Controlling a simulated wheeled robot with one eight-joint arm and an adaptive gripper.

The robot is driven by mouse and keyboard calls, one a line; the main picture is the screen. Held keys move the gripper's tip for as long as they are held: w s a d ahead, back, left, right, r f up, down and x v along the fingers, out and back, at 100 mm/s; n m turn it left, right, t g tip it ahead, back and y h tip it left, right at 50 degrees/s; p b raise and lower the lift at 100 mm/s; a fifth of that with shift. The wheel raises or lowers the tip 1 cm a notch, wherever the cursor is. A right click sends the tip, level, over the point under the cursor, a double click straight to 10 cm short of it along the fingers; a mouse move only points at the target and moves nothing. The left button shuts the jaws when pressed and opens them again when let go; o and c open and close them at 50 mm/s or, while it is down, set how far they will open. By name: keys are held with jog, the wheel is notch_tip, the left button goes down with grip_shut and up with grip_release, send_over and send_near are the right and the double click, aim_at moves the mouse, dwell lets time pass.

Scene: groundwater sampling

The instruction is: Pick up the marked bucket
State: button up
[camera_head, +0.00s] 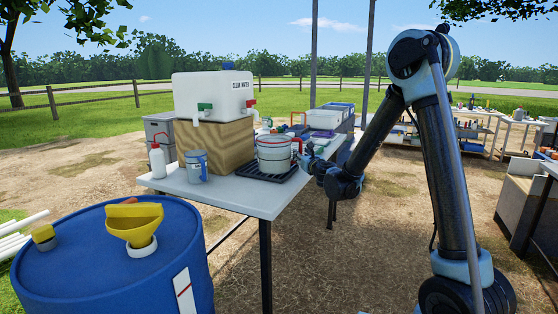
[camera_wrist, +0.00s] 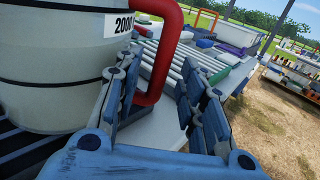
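The marked bucket (camera_head: 273,155) is white with dark bands and a red side handle. It stands upright on a black slatted tray (camera_head: 260,176) on the white table. In the wrist view the bucket (camera_wrist: 55,70) fills the left side and carries a "2000" mark near its rim. Its red handle (camera_wrist: 166,45) shows between the fingers of my gripper (camera_wrist: 160,100). The fingers are spread apart, with a gap to the right of the handle; contact on the left is unclear. In the head view my gripper (camera_head: 309,158) is just right of the bucket.
A white water container (camera_head: 214,93) on a wooden block (camera_head: 214,145) stands behind the bucket. A grey-blue jug (camera_head: 197,166) and a wash bottle (camera_head: 157,160) stand to the left. A blue barrel (camera_head: 110,265) with a yellow funnel (camera_head: 134,225) is in front.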

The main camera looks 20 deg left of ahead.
jog(key=shift+x, duration=1.15)
jog(key=shift+c, duration=0.4)
grip_shut()
jog(key=shift+r, duration=0.1)
